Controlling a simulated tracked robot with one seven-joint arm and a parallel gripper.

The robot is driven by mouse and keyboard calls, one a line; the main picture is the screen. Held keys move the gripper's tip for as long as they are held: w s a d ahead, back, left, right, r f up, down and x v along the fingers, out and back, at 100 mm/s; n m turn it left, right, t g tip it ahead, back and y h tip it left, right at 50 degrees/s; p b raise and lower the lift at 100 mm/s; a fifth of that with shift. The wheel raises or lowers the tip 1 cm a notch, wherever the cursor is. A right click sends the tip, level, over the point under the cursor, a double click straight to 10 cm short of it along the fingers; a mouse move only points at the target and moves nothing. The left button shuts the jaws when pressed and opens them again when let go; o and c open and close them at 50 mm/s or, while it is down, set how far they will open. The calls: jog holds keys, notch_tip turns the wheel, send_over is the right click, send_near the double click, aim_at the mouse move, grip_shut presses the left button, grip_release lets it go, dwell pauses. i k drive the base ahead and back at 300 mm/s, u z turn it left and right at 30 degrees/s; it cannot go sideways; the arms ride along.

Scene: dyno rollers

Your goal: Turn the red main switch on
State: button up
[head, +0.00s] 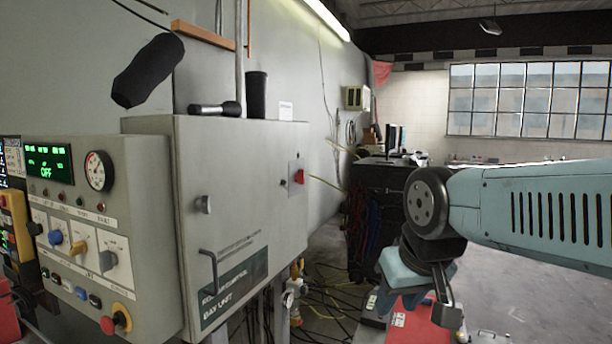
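A small red switch (299,176) sits on a grey plate on the door of the grey cabinet (235,150), near its right edge. Its exact handle position is too small to tell. The control panel (85,215) left of the cabinet has a green display (48,164) with "OFF" on it. My arm reaches in from the right. My gripper (418,300) hangs low at its end, pointing down, to the right of the cabinet and apart from the switch. Its fingers are partly hidden and dark, so I cannot tell whether they are open.
The cabinet door has a round latch (203,204) and a bar handle (209,270). A red mushroom button (107,325) is low on the panel. A dark workbench (375,210) stands behind my arm. Cables lie on the floor. A red object (415,328) is below my gripper.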

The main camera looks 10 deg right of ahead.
aim_at(300, 176)
jog(key=u, duration=0.1)
jog(key=i, duration=0.9)
jog(key=z, duration=0.1)
